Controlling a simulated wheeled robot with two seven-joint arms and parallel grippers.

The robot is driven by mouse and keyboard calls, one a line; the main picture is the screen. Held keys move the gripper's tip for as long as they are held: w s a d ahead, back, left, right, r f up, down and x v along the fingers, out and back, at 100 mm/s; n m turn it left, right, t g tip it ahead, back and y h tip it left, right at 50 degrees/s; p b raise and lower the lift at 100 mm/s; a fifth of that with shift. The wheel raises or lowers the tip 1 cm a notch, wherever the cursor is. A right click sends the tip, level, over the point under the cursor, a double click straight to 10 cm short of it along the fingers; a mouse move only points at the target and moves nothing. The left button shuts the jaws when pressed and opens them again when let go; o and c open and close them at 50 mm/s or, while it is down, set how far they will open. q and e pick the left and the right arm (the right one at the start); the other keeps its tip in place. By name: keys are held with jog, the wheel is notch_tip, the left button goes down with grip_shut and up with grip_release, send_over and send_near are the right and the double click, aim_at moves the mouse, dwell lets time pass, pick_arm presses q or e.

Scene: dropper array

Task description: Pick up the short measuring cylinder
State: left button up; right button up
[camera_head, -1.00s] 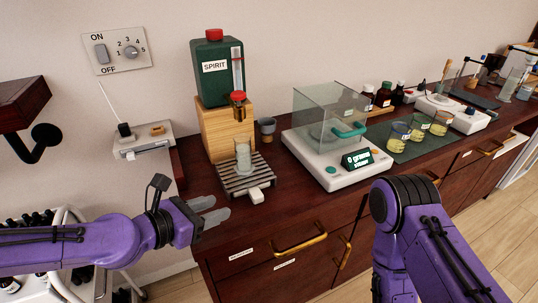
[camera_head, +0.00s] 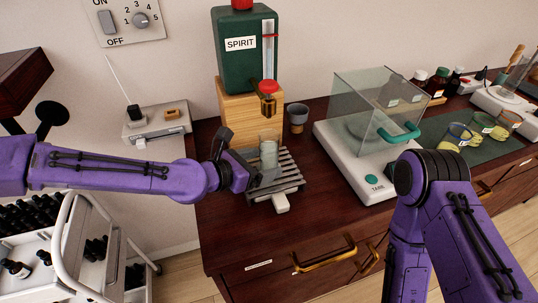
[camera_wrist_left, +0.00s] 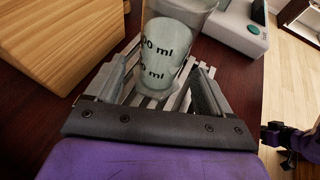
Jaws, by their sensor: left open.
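The short measuring cylinder (camera_head: 268,153) is a clear glass vessel with pale contents, standing upright on the slatted grey rack (camera_head: 288,180) under the spirit dispenser's tap. In the left wrist view the cylinder (camera_wrist_left: 165,50) shows black "ml" marks and stands between and just beyond the fingertips. My left gripper (camera_head: 262,174) is open at the cylinder's lower left side; in the wrist view its two fingers (camera_wrist_left: 160,85) lie on either side of the cylinder's base. Whether they touch the glass cannot be told.
The green spirit tank (camera_head: 240,60) stands on a wooden block (camera_head: 238,115) behind the rack. A balance with a glass cover (camera_head: 375,100) stands further right. Bare bench lies in front of the rack.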

aim_at(261, 162)
pick_arm(q)
jog(key=x, duration=0.3)
jog(key=shift+w+d, duration=0.1)
jog(key=shift+w, duration=0.1)
jog(key=shift+s, duration=0.2)
jog(key=c, duration=1.4)
jog(key=shift+w+r, duration=0.1)
